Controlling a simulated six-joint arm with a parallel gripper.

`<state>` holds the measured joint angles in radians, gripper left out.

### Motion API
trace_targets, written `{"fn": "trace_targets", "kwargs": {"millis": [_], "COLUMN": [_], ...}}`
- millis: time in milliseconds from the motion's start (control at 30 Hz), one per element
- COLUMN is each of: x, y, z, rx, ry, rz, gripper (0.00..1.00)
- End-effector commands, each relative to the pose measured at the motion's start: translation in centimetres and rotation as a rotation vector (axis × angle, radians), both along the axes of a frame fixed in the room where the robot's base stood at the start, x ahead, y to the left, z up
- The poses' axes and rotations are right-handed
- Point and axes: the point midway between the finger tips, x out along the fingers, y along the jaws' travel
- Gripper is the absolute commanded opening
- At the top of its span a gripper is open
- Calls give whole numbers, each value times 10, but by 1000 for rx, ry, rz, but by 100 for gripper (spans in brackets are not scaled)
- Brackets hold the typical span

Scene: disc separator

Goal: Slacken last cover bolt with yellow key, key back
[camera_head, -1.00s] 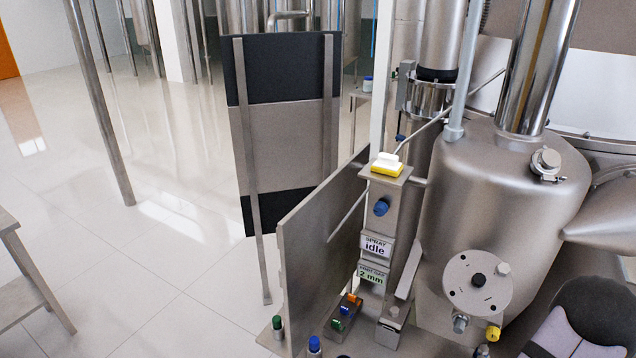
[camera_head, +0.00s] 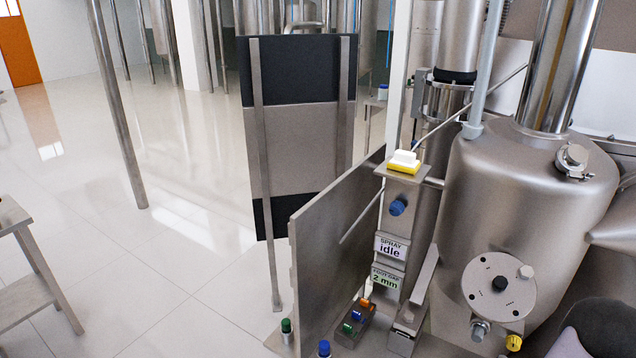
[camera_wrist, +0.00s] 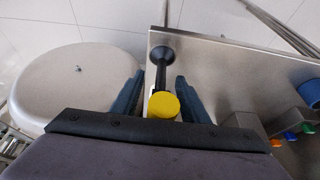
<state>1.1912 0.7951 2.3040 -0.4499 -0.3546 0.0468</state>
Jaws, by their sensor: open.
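The round steel cover plate (camera_head: 490,268) is on the lower front of the tank, with a black knob at its middle. A grey bolt head (camera_head: 527,271) shows at its right rim and a grey fitting (camera_head: 480,330) below it. A yellow-ended piece (camera_head: 514,342) sits under the plate. In the wrist view a yellow round head (camera_wrist: 163,106) lies between the fingers of my gripper (camera_wrist: 160,76), in line with a black stem and disc. My gripper is open, with a finger on each side of the head. I cannot tell whether this head is the key.
A small block (camera_head: 353,325) carries orange, blue and green pieces beside an upright steel panel (camera_head: 330,240). Signs read SPRAY idle (camera_head: 392,248) and 2 mm (camera_head: 386,279). A round steel lid (camera_wrist: 75,100) lies left of my gripper in the wrist view.

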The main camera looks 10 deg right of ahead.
Motion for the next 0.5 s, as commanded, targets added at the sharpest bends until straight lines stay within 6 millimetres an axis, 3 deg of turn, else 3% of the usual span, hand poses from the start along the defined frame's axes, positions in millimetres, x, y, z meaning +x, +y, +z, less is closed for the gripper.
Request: {"fn": "trace_targets", "kwargs": {"millis": [167,333,500], "x": [0,0,0], "y": [0,0,0], "z": [0,0,1], "rx": [0,1,-1], "ry": [0,1,-1], "rz": [0,0,0], "gripper": [38,0,0]}}
